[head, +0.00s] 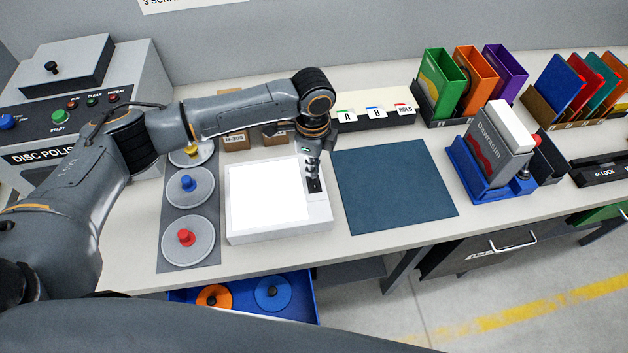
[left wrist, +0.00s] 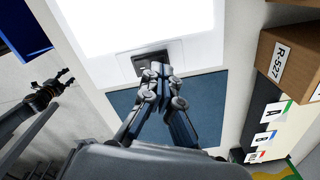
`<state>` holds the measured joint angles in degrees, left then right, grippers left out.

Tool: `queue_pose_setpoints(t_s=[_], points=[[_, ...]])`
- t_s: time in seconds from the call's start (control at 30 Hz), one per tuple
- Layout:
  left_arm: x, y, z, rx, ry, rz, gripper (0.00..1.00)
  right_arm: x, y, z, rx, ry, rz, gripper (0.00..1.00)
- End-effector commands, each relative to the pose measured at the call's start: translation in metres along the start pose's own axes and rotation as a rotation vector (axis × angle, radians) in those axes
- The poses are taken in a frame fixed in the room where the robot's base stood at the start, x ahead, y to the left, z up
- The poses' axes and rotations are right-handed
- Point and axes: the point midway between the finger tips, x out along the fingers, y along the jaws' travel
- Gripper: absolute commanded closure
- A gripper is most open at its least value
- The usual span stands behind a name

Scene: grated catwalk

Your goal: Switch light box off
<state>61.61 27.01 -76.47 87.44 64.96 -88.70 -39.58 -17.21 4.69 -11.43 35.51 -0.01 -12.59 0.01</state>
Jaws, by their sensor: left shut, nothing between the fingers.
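The light box (head: 282,235) stands on the bench with its white panel (head: 266,195) glowing brightly. Its dark switch (head: 316,189) is on the right-hand side of the top. My left gripper (head: 313,178) is shut and empty, pointing down at the switch and partly covering it in the head view. In the left wrist view the closed fingertips (left wrist: 157,70) are at the edge of the dark switch (left wrist: 140,65); whether they touch it is unclear. My right gripper (left wrist: 62,82) shows small at the left of that view, away from the light box; its opening is unclear.
A blue mat (head: 394,188) lies right of the light box. Grey discs with coloured knobs (head: 188,238) stand on its left. Small cardboard boxes (head: 237,139) are behind it. An open blue drawer (head: 312,306) sits below the bench front.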

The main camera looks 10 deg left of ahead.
Motion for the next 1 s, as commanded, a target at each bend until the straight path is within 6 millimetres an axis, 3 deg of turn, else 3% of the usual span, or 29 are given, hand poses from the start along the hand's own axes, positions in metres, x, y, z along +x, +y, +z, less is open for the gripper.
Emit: queue_pose_setpoints(t_s=[1.0], points=[[0.016, 0.000, 0.000, 0.000, 0.001, 0.000, 1.00, 0.006, -0.001, -0.001, 0.000, 0.001, -0.002, 0.56]])
